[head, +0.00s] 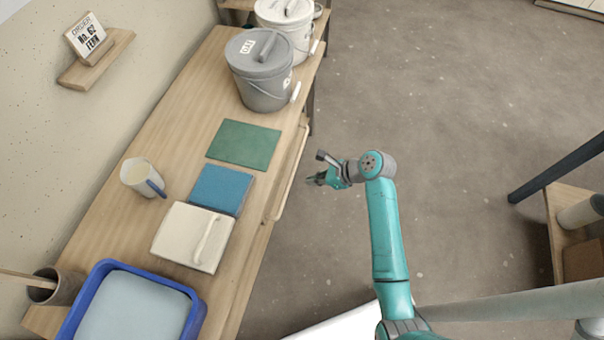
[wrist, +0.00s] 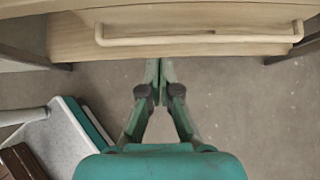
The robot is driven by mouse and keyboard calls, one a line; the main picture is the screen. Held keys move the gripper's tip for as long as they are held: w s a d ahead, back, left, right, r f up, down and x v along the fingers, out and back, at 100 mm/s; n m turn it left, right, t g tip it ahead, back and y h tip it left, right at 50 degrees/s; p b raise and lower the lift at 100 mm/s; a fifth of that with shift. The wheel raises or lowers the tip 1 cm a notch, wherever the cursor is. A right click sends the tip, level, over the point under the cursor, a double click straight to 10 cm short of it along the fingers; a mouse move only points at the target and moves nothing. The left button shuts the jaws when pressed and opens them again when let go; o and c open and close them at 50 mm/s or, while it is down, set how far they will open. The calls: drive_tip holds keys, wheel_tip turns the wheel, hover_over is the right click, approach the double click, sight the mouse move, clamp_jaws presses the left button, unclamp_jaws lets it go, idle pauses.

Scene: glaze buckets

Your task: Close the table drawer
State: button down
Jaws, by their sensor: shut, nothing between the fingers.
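The table drawer (head: 289,172) shows as a narrow pale strip standing out past the table's right edge in the head view, so it looks partly open. In the wrist view its wooden front (wrist: 72,38) and long bar handle (wrist: 200,38) run across the top. My gripper (head: 314,180) is just right of the drawer front, over the floor side. In the wrist view my gripper (wrist: 160,62) has its fingertips together and empty, pointing at the drawer front below the handle's middle. I cannot tell whether they touch it.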

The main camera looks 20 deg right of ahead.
drive_tip(key=x, duration=0.3)
drive_tip(key=r+x, duration=0.1)
drive_tip(key=x, duration=0.3)
drive_tip(key=w+a+x, duration=0.1)
drive_tip(key=x, duration=0.2)
drive_tip(key=shift+w+a, duration=0.1)
drive_tip(key=shift+a, duration=0.15)
drive_tip(key=shift+w+a, duration=0.35)
drive_tip(key=shift+a, duration=0.15)
drive_tip(key=shift+a, duration=0.1)
